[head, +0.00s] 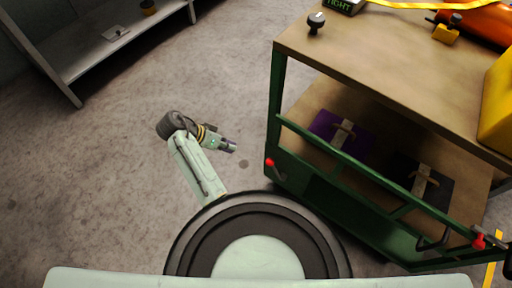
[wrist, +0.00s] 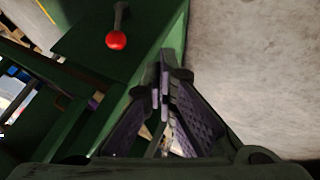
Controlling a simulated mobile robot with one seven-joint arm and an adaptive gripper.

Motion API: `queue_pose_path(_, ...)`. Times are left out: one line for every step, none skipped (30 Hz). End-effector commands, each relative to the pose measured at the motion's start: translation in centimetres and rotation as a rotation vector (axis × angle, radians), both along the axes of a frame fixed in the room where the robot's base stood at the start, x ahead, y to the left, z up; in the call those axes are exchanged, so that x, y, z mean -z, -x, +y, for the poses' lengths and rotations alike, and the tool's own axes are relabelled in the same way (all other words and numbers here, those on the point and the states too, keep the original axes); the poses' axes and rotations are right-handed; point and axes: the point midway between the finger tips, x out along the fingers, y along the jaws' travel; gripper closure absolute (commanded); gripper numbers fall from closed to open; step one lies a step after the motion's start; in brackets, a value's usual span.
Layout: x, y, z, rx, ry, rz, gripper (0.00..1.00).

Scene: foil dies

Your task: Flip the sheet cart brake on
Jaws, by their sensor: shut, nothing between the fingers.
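The sheet cart (head: 300,196) has a green frame and a tan wooden top and stands on the right in the head view. A lever with a red knob (head: 270,162) is on its near left corner post. In the wrist view the red knob (wrist: 116,40) hangs on a short dark stem against a green panel. My gripper (head: 233,147) is left of the cart, apart from the knob. In the wrist view my gripper (wrist: 160,92) is shut and empty, with its fingertips below and to the right of the knob. Whether this lever is the brake is not marked.
A second red knob (head: 478,241) is at the cart's lower right. Dark sheets with handles, one purple (head: 326,127), lie on its lower shelf. A grey shelf unit (head: 110,38) is at upper left. Floor between is clear.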

Motion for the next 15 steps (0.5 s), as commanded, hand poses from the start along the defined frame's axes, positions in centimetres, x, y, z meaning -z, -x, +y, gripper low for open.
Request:
queue_pose_path(0.1,0.2,-0.2,0.01,0.006,0.006,1.0)
queue_pose_path(0.1,0.3,-0.3,0.013,0.009,0.008,1.0)
queue_pose_path(0.1,0.3,-0.3,0.015,0.009,0.008,1.0)
queue_pose_path(0.1,0.3,-0.3,0.014,0.009,0.007,1.0)
queue_pose_path(0.1,0.3,-0.3,0.014,0.009,0.007,1.0)
queue_pose_path(0.1,0.3,-0.3,0.013,0.008,0.007,1.0)
queue_pose_path(0.1,0.3,-0.3,0.013,0.008,0.007,1.0)
queue_pose_path(0.1,0.3,-0.3,0.012,0.007,0.007,1.0)
queue_pose_path(0.1,0.2,-0.3,0.012,0.008,0.006,1.0)
queue_pose_path(0.1,0.2,-0.3,0.011,0.007,0.006,1.0)
queue_pose_path(0.2,0.2,-0.3,0.011,0.007,0.006,1.0)
queue_pose_path(0.4,0.2,-0.4,0.012,0.006,0.007,1.0)
queue_pose_path(0.5,0.2,-0.5,0.013,0.006,0.006,1.0)
queue_pose_path(0.8,0.1,-0.6,0.013,0.006,0.006,1.0)
queue_pose_path(1.2,0.1,-0.8,0.013,0.006,0.006,1.0)
